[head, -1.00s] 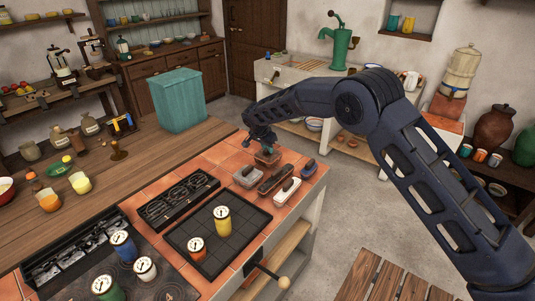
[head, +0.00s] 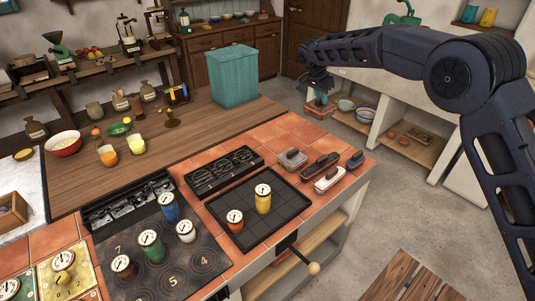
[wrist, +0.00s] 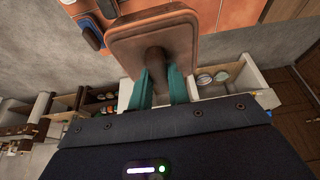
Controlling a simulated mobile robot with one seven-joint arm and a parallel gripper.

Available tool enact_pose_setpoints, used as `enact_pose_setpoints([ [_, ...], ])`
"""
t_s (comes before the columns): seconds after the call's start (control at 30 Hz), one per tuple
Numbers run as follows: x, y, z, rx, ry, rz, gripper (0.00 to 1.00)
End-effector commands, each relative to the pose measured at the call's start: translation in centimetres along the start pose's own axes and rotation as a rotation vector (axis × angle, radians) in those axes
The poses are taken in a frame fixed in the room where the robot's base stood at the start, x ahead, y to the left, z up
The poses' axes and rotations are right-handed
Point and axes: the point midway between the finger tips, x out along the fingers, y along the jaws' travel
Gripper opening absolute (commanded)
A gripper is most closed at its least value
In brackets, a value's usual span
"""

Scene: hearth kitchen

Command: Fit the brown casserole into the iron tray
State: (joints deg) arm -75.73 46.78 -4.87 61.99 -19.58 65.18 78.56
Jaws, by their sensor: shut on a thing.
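My gripper (head: 318,82) is shut on the knob of the brown casserole (head: 320,104), a small reddish-brown lidded dish. It hangs in the air past the counter's far right corner. In the wrist view its rectangular lid (wrist: 125,38) is above my green fingers (wrist: 158,72), which close on the knob; the lid hides most of its body. A black iron tray (head: 285,218) with a grid of square cells lies on the tiled counter. An orange canister (head: 235,221) and a yellow canister (head: 263,200) stand in it; its other cells look empty.
A grey dish (head: 292,158), a dark brown dish (head: 320,167), a white dish (head: 330,179) and a blue one (head: 356,159) sit on the tiles beside the tray. A black ringed rack (head: 224,172) lies behind it. A teal bin (head: 232,77) stands on the wooden counter.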

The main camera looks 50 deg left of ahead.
Motion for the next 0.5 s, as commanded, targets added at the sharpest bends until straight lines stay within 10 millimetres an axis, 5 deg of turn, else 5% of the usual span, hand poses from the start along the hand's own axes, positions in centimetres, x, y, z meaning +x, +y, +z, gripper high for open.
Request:
enact_pose_setpoints([
  [0.23, -1.7, -1.0, 3.6, -0.002, -0.005, -0.003, 0.00],
  [0.5, -6.0, -2.5, 13.7, 0.002, -0.014, -0.002, 0.00],
])
